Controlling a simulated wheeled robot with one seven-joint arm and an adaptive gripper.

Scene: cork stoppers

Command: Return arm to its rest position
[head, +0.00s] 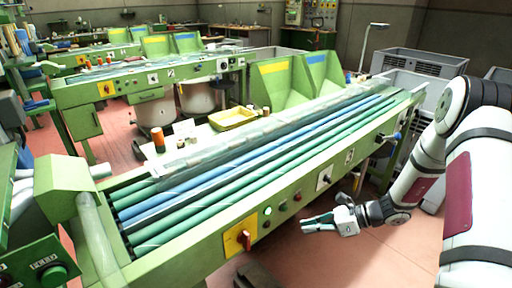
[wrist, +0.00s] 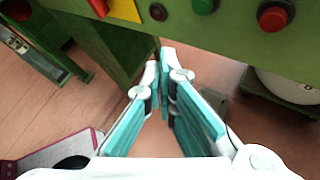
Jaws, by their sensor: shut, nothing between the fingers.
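My gripper (head: 306,225) is at the right of the head view, in front of the green machine's front panel. My white arm reaches to it from the right edge, with the elbow bent and the forearm sloping down. In the wrist view my gripper (wrist: 163,60) shows teal finger pads whose tips meet, with nothing between them. The fingers point toward the lower edge of the green panel, over the floor. Whether the tips touch the panel cannot be told; they look apart from it.
The green machine (head: 205,241) with blue and green rollers crosses the view. A yellow tray (head: 233,118), an orange cylinder (head: 158,139) and several small corks lie behind the rollers. Red button (wrist: 273,17) and green button are on the panel. The reddish floor (head: 375,255) below my gripper looks clear.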

